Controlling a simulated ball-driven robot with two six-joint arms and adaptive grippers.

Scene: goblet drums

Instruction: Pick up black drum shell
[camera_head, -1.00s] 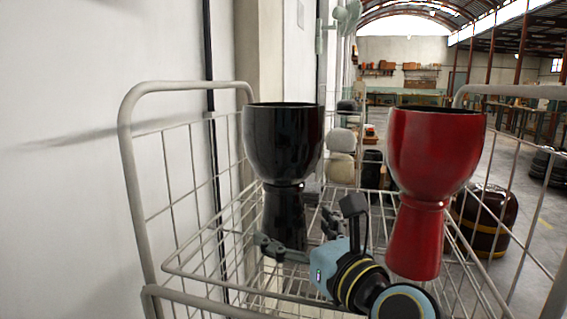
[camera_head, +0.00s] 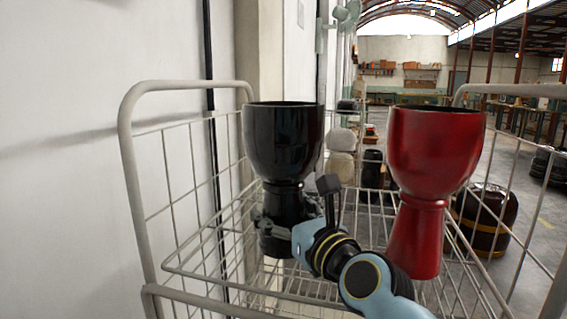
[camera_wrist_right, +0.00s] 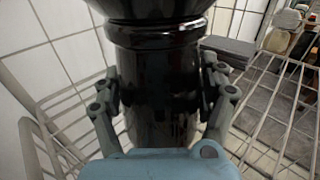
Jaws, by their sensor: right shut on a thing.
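The black drum shell (camera_head: 284,143) is a glossy goblet shape standing upright in the wire cart, left of the red drum shell (camera_head: 430,150). My right gripper (camera_head: 284,222) is shut on the black shell's narrow lower stem, below the waist ring. In the right wrist view the fingers (camera_wrist_right: 165,98) lie on both sides of the black stem (camera_wrist_right: 160,75). The far side of the stem is hidden. My left gripper is not in view.
The wire cart (camera_head: 133,180) has raised side rails around both shells. A white wall (camera_head: 80,150) stands close on the left. A dark barrel-like drum (camera_head: 487,218) stands on the floor at the right, behind the cart mesh.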

